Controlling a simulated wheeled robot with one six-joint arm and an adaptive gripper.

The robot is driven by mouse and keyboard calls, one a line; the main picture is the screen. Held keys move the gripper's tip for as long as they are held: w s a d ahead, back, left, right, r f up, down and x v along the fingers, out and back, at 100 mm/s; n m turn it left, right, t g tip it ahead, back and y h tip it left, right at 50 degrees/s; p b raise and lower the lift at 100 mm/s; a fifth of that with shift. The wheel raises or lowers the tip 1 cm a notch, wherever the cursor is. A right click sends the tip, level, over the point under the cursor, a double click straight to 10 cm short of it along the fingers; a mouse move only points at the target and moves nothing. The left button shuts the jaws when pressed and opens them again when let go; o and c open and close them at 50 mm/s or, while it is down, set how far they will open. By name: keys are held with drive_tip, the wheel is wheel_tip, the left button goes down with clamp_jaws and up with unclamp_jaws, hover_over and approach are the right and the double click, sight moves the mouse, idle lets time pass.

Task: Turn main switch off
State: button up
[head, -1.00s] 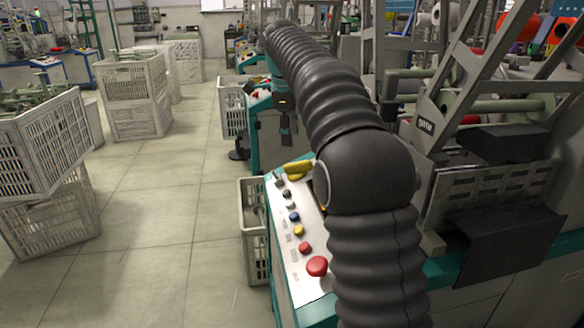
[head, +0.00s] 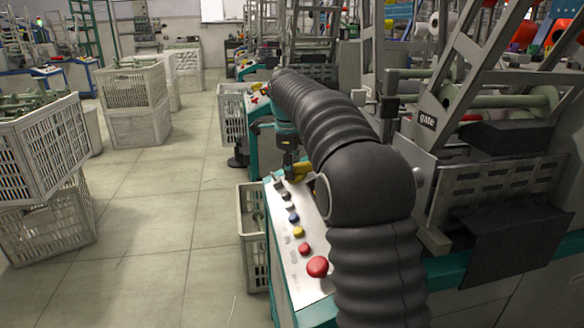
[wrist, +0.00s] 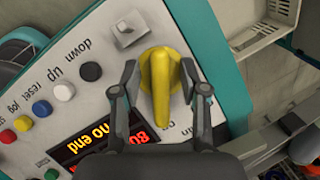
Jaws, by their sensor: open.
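The main switch is a yellow rotary handle (wrist: 160,85) on the white control panel (wrist: 98,125), seen in the wrist view. My gripper (wrist: 162,82) is open, with one finger on each side of the yellow handle. Whether the fingers touch it I cannot tell. In the head view, a bit of the yellow handle (head: 304,171) shows at the panel's far end beside my gripper (head: 288,170), and my arm hides the rest of it.
The panel also carries a red mushroom button (head: 318,267), several coloured buttons and a lit display (wrist: 100,140). A white crate (head: 252,235) stands left of the panel. The floor aisle (head: 160,230) is clear.

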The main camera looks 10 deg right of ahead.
clamp_jaws()
drive_tip(key=shift+r+p, duration=0.15)
drive_tip(key=shift+p, duration=0.35)
drive_tip(key=n+p, duration=0.1)
drive_tip(key=p, duration=0.2)
drive_tip(key=shift+r+n+g+p, duration=0.25)
drive_tip(key=shift+n+g+p, duration=0.05)
drive_tip(key=shift+n+g, duration=0.1)
drive_tip(key=n+p, duration=0.1)
drive_tip(key=p, duration=0.2)
drive_tip(key=shift+n+g, duration=0.3)
drive_tip(key=shift+f+n+g+p, duration=0.15)
drive_tip(key=shift+n+g+p, duration=0.15)
drive_tip(key=shift+n+p, duration=0.65)
drive_tip(key=shift+w+f+n+g+p, duration=0.1)
drive_tip(key=shift+f+n+g+p, duration=0.2)
drive_tip(key=shift+n, duration=0.35)
drive_tip(key=n+g, duration=0.1)
drive_tip(key=n, duration=0.3)
drive_tip(key=shift+g, duration=0.4)
drive_tip(key=shift+n, duration=0.4)
